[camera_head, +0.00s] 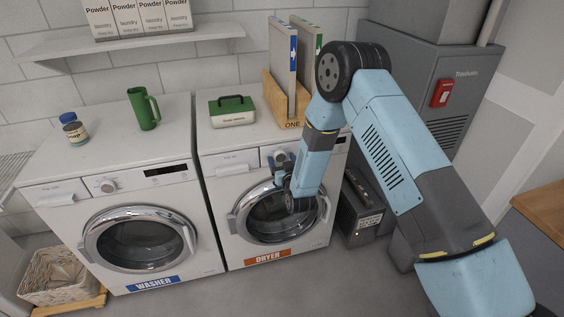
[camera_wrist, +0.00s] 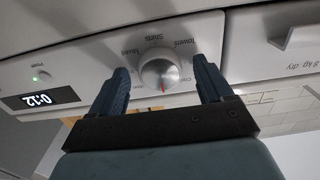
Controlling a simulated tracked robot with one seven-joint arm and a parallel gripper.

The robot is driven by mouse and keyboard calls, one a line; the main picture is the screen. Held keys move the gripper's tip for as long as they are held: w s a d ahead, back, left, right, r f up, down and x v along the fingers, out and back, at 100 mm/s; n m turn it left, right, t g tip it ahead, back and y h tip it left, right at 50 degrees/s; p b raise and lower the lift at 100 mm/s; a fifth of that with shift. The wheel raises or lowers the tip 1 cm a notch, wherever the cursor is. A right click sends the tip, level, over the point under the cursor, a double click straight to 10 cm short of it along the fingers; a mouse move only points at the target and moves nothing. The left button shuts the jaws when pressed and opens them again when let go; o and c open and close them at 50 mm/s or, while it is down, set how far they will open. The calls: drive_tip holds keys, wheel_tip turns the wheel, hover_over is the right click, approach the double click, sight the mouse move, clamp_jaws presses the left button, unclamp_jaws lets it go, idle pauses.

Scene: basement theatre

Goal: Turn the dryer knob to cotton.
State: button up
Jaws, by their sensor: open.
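The dryer (camera_head: 222,146) is the white machine on the right, with an orange DRYER label. Its round silver knob (camera_wrist: 158,73) shows in the wrist view, where the panel appears upside down. A red mark on the knob points down in that picture. Towels, Shirts and Mixed are readable around its upper side; a label right of the knob is partly hidden by a finger and I cannot read it fully. My gripper (camera_wrist: 161,67) is open, one finger on each side of the knob, with visible gaps. In the head view my gripper (camera_head: 281,172) is at the dryer's panel.
The washer (camera_head: 55,160) stands left of the dryer, with a green mug (camera_head: 143,108) on top. A green-lidded box (camera_head: 232,110) and a wooden holder (camera_head: 272,97) with boards sit on the dryer. A dark case (camera_head: 358,208) stands right of it. The front floor is clear.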

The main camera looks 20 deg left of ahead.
drive_tip(key=c, duration=1)
drive_tip(key=shift+c, duration=0.2)
drive_tip(key=m, duration=0.4)
drive_tip(key=shift+m, duration=0.4)
drive_tip(key=shift+d+m, duration=0.1)
drive_tip(key=shift+m, duration=1.8)
drive_tip(key=o, duration=1)
drive_tip(key=shift+o, duration=0.2)
